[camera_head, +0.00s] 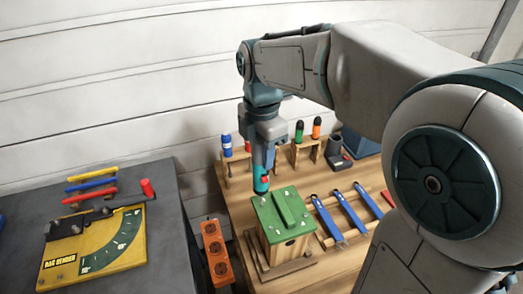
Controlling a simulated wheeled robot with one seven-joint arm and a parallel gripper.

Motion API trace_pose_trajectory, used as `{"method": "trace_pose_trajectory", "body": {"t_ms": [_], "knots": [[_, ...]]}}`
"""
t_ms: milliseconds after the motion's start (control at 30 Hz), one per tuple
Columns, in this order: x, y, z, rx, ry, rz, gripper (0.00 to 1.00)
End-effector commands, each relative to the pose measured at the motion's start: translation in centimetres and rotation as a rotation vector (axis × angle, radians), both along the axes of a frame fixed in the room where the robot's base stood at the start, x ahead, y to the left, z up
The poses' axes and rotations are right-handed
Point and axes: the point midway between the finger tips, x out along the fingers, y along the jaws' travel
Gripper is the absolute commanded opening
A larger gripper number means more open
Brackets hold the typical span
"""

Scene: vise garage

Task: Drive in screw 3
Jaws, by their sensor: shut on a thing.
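A wooden box (289,248) with a green lid (294,228) stands on the wooden workbench. The lid has a raised green block (291,207) in its middle, and small pale screw heads show near its corners. My gripper (264,178) points down over the lid's back left corner. It is shut on a screwdriver with a red and teal handle (261,187), held roughly upright. The screwdriver's tip is low at that corner; I cannot tell whether it touches a screw. Which screw is number 3 cannot be read, and the fingers are small in this view.
Wooden racks behind hold a blue-handled tool (227,146), a green one (299,131) and an orange one (317,128). Blue wrenches (347,212) lie right of the box. An orange power strip (216,251) is left. A yellow bender (112,243) sits on the dark table.

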Motion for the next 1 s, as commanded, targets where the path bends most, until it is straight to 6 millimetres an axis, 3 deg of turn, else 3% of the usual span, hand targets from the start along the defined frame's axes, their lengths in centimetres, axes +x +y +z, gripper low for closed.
{"method": "trace_pose_trajectory", "body": {"t_ms": [1000], "knots": [[0.0, 0.0, -0.9, 0.0, 0.0, 0.0, 0.11]]}}
